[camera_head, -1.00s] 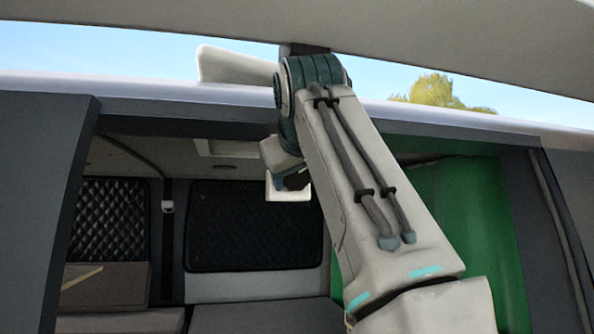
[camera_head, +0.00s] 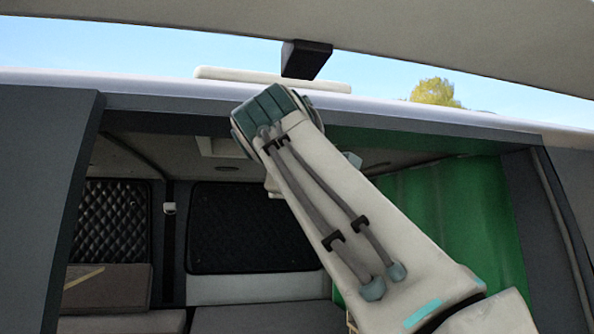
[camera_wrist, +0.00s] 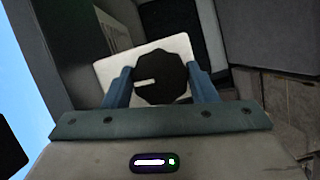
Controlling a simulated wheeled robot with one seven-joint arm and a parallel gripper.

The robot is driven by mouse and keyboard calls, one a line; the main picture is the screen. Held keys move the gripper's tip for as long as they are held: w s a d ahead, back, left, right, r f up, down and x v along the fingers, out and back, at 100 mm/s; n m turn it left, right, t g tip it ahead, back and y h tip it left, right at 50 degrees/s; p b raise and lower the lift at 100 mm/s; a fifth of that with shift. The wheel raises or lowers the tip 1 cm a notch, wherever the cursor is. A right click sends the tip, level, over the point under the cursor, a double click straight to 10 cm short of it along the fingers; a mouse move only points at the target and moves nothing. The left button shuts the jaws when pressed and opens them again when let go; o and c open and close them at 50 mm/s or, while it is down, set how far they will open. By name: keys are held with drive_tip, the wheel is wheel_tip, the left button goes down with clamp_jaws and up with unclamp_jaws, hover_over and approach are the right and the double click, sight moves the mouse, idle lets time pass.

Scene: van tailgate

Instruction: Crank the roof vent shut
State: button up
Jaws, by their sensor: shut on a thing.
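The roof vent lid (camera_head: 240,76) is a thin white panel that lies low and nearly level along the van's roof edge. In the wrist view, the crank knob (camera_wrist: 160,77) is black and faceted with a white mark pointing left. It sits on a square white plate (camera_wrist: 107,72). My gripper (camera_wrist: 160,84) is shut on the knob, one blue finger on each side. In the head view, my arm hides the knob and the fingers.
A black block (camera_head: 305,60) hangs from the raised tailgate (camera_head: 430,40) above the lid. A green panel (camera_head: 455,210) stands inside at right. A quilted dark panel (camera_head: 108,225) and a brown box (camera_head: 105,288) are at left. The middle of the interior is open.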

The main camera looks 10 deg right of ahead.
drive_tip(key=shift+d+r+n+t+h, duration=0.15)
drive_tip(key=shift+n+t+h, duration=0.2)
drive_tip(key=shift+n, duration=0.75)
drive_tip(key=shift+s+r, duration=0.1)
drive_tip(key=o, duration=0.9)
drive_tip(key=shift+o, duration=0.4)
drive_tip(key=shift+d, duration=0.2)
drive_tip(key=b+v, duration=0.3)
drive_tip(key=v, duration=1)
drive_tip(key=shift+s+a, duration=0.2)
drive_tip(key=shift+s, duration=0.2)
drive_tip(key=shift+w+f, duration=0.1)
drive_tip(key=shift+f, duration=0.1)
